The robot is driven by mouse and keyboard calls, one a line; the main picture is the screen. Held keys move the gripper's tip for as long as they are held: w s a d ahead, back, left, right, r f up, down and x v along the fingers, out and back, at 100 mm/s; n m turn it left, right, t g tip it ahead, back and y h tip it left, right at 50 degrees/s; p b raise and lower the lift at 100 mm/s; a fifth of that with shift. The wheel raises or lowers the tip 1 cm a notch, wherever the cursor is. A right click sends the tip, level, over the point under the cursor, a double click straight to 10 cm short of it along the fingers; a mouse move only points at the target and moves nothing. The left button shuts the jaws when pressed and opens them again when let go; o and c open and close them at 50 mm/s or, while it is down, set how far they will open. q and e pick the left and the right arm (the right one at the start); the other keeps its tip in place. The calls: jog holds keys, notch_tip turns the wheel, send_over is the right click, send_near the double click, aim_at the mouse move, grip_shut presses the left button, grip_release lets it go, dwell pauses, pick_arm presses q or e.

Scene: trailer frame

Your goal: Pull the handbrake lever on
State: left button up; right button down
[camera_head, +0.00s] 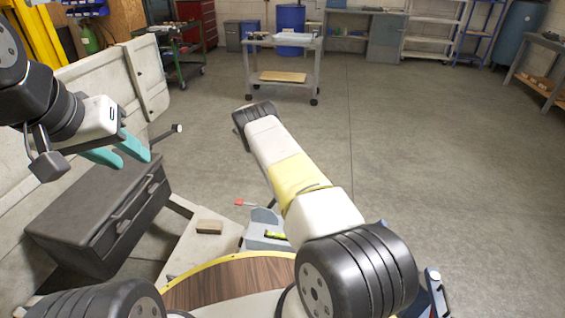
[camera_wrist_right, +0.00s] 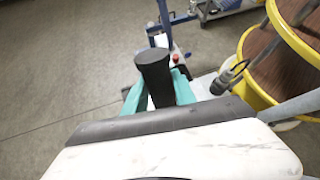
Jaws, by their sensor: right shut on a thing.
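In the right wrist view, a black cylindrical grip (camera_wrist_right: 153,68), which looks like the handbrake lever's handle, stands between the teal fingers of my right gripper (camera_wrist_right: 159,90). The gripper is shut on it. The lever's lower part is hidden behind the grip and the gripper. In the head view my right arm covers this spot, so neither lever nor right gripper shows clearly there. My left gripper (camera_head: 118,151) is at the left above a dark toolbox, its teal fingers apart and empty.
The dark toolbox (camera_head: 105,215) sits on the trailer frame at left. A wooden block (camera_head: 209,227) and a grey box (camera_head: 263,236) lie near my yellow-rimmed round base. A grey cart (camera_head: 283,45) stands at the back. The floor (camera_head: 430,150) at right is clear.

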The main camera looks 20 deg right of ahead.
jog(key=c, duration=1)
grip_release()
jog(key=shift+v, duration=3.9)
jog(key=shift+s, duration=0.2)
